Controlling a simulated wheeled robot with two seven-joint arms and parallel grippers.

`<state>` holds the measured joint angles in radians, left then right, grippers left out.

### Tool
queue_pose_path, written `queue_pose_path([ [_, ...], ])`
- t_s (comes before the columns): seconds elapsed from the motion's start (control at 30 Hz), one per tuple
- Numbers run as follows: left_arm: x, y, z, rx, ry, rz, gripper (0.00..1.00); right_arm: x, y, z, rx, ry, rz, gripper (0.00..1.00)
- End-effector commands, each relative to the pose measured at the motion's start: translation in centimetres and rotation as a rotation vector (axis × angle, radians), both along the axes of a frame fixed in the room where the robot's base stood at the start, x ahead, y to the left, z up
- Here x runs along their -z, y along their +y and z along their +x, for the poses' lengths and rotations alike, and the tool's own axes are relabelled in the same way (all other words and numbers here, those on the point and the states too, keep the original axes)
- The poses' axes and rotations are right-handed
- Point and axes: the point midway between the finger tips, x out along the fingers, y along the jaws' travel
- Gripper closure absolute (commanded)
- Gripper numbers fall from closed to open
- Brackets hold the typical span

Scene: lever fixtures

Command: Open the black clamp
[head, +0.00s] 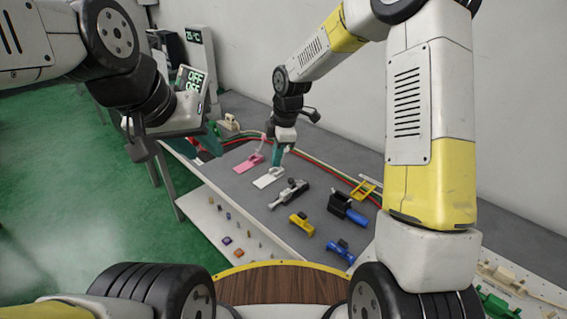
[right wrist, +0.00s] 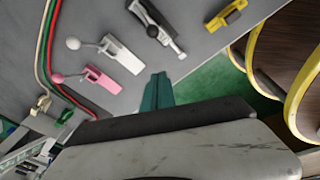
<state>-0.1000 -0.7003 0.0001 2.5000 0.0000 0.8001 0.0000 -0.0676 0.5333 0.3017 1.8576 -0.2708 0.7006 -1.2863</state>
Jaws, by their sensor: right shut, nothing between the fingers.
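The black clamp (head: 288,193), with a grey metal lever, lies on the grey table top between the white clamp (head: 268,178) and the yellow clamp (head: 301,224). In the right wrist view the black clamp (right wrist: 156,27) is at the top, beyond the fingertips. My right gripper (head: 276,166) points down over the table beside the white clamp, apart from the black clamp. Its teal fingers (right wrist: 158,78) are together and empty. My left gripper (head: 211,140) hangs beyond the table's left edge, away from the clamps; its fingers are partly hidden and their opening is unclear.
A pink clamp (head: 249,164) lies left of the white one. A black-and-blue fixture (head: 346,208) and a blue clamp (head: 341,251) lie to the right. Red and green cables (head: 330,172) run along the back. A lower white shelf (head: 215,225) holds small parts.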

Motion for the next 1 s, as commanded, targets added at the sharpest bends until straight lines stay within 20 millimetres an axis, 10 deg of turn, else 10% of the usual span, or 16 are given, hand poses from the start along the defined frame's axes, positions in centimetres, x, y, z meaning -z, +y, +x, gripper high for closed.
queue_pose_path([
  [0.33, 0.0, 0.0, 0.0, 0.0, 0.0, 0.0, 0.64, 1.6, 0.2, 0.1, 0.001, 0.003, -0.002, 1.0],
  [0.77, 0.0, 0.0, 0.0, 0.0, 0.0, 0.0, 0.64, 10.3, 1.7, 0.8, 0.002, 0.003, -0.001, 1.0],
  [1.0, 0.0, 0.0, 0.0, 0.0, 0.0, 0.0, 0.64, 9.2, -1.7, 1.5, 0.005, 0.001, -0.001, 1.0],
])
